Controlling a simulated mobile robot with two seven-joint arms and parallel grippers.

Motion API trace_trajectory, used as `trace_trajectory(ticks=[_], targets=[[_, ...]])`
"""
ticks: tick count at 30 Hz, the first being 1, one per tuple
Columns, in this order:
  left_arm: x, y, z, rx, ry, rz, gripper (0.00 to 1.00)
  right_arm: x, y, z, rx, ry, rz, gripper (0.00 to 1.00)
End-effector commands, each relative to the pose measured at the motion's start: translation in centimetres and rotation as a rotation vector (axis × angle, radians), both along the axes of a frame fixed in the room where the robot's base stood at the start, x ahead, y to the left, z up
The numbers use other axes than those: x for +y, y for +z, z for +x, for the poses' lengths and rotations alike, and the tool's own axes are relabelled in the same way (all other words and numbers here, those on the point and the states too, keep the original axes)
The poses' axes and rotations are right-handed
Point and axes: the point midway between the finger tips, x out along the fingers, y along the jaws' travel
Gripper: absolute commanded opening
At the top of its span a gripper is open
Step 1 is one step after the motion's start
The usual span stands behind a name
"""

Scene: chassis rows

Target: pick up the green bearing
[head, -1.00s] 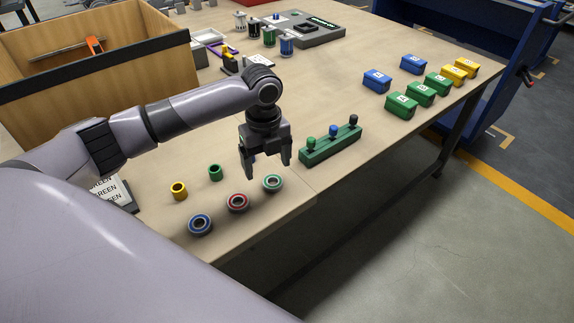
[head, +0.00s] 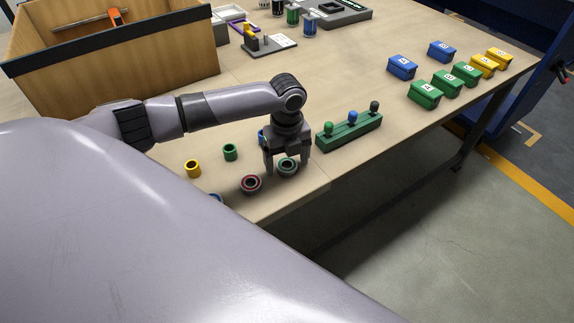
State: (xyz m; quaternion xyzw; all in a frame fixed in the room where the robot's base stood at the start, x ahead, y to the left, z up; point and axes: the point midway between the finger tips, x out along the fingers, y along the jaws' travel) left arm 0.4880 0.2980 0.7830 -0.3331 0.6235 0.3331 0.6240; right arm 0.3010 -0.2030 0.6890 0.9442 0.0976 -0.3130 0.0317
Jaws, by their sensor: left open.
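The green bearing (head: 287,167) is a ring with a green band, lying flat on the table near its front edge. My left gripper (head: 287,170) is open and low at the green bearing, its fingers pointing down around it. The fingers and jaw body hide part of the ring, and I cannot tell whether they touch it. A red bearing (head: 251,184) lies just left of it. My right gripper is not in view.
A green rack (head: 349,132) with several knobbed pegs stands close right of the gripper. A green sleeve (head: 230,152) and a yellow sleeve (head: 193,168) stand to the left. Several small bins (head: 424,95) sit farther right, and a wooden box (head: 120,60) at the back left.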

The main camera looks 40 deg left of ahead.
Motion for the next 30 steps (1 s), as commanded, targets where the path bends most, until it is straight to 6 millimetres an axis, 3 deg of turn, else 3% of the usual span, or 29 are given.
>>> trace_trajectory(ticks=[1,6,20,26,30], targets=[[0.0,0.0,0.0,0.000,0.000,0.000,0.74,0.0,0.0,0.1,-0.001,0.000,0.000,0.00],[0.0,0.0,0.0,0.000,0.000,0.000,0.20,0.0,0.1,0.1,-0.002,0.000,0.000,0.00],[0.0,1.2,0.1,-0.002,0.001,0.000,0.20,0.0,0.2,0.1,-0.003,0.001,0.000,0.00],[0.0,4.8,0.1,-0.006,0.000,-0.002,0.20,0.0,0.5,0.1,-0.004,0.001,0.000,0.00],[0.0,8.8,0.1,-0.007,0.001,-0.001,0.20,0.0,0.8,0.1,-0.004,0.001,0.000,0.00]])
